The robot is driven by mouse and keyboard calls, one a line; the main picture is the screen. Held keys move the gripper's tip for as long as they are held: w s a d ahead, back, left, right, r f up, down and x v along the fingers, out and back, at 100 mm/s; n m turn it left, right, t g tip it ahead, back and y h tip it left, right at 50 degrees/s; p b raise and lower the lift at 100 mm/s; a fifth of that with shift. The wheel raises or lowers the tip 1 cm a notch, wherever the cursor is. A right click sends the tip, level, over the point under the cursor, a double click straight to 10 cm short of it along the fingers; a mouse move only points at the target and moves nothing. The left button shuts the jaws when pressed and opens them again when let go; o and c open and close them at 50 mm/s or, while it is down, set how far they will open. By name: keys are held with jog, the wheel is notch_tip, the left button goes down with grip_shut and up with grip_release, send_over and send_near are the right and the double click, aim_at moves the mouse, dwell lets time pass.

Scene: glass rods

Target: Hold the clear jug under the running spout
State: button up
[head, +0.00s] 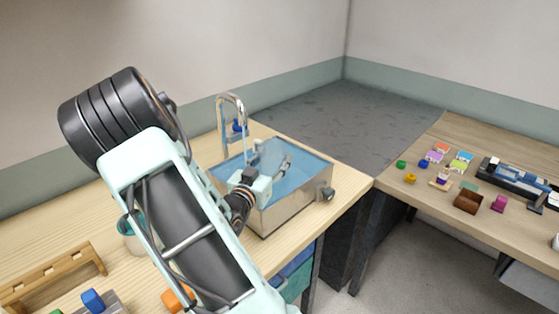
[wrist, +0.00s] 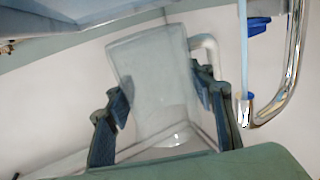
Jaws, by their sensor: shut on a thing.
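The clear jug (wrist: 150,75) is between the two fingers of my gripper (wrist: 167,112) in the wrist view, and the gripper is shut on it. Its pale handle (wrist: 207,50) is on the right side. In the head view the jug (head: 268,154) is a faint clear shape over the sink, by my gripper (head: 270,172). The chrome spout (head: 231,97) arches at the sink's back left. In the wrist view the spout (wrist: 287,80) is right of the jug, and a thin pale-blue stream (wrist: 242,45) runs from its end, beside the jug's handle. I see no water entering the jug.
The steel sink (head: 286,213) with a blue interior surrounds the gripper's area. A wooden rack (head: 52,272) and a blue block (head: 93,300) are at the lower left. A second table (head: 520,145) with small coloured objects stands on the right.

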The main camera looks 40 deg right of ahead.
jog(key=w, duration=1.2)
jog(key=shift+a+f+b, duration=0.2)
jog(key=shift+a+b, duration=0.25)
jog(key=shift+w, duration=0.1)
dwell(2.5)
jog(key=s, duration=0.4)
jog(key=s+b, duration=0.1)
jog(key=s, duration=0.4)
jog(key=s+d+b, duration=0.1)
jog(key=s, duration=0.4)
